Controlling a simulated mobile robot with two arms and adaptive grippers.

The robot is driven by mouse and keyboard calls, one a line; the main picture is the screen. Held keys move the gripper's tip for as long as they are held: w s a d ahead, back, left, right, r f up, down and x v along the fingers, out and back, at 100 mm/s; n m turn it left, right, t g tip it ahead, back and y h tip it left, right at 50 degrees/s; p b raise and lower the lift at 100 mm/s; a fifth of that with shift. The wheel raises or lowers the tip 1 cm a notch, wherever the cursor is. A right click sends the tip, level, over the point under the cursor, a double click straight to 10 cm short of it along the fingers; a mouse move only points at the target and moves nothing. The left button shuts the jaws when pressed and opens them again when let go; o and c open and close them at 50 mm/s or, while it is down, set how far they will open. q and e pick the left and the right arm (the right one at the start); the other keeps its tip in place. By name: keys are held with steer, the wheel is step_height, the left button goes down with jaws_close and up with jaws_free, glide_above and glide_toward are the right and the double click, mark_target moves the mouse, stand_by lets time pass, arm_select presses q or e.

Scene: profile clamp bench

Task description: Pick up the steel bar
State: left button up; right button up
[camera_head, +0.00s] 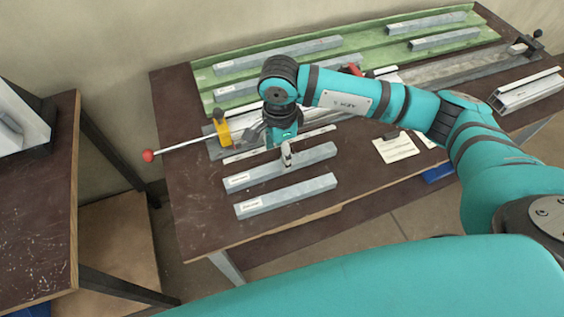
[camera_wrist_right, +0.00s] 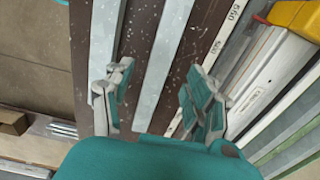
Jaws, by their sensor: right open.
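Two steel bars lie side by side at the front of the bench: a nearer bar (camera_head: 287,196) and a bar behind it (camera_head: 315,158), both with small white labels. My right gripper (camera_head: 287,155) points down over the bar behind. In the right wrist view its fingers (camera_wrist_right: 158,98) are open and apart, with that bar (camera_wrist_right: 165,60) running between them. The nearer bar (camera_wrist_right: 103,45) passes beside the left-hand finger in that view. I cannot tell whether the fingertips reach down beside the bar. My left gripper is not in view.
A green rack (camera_head: 372,40) with several more bars stands at the back. A yellow clamp part (camera_head: 221,128), a red-knobbed lever (camera_head: 148,155) and a white scale strip (camera_head: 240,155) lie near the gripper. Paper sheets (camera_head: 396,147) lie right. Bare bench shows at the front left.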

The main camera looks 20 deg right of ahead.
steer(key=f, duration=0.1)
steer(key=f+p, duration=0.1)
steer(key=f, duration=0.1)
steer(key=shift+d+f+p, duration=0.3)
steer(key=shift+f+p, duration=0.05)
steer(key=shift+w+f, duration=0.1)
steer(key=shift+f, duration=0.5)
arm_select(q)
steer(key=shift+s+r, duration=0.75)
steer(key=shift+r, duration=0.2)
arm_select(e)
jaws_close()
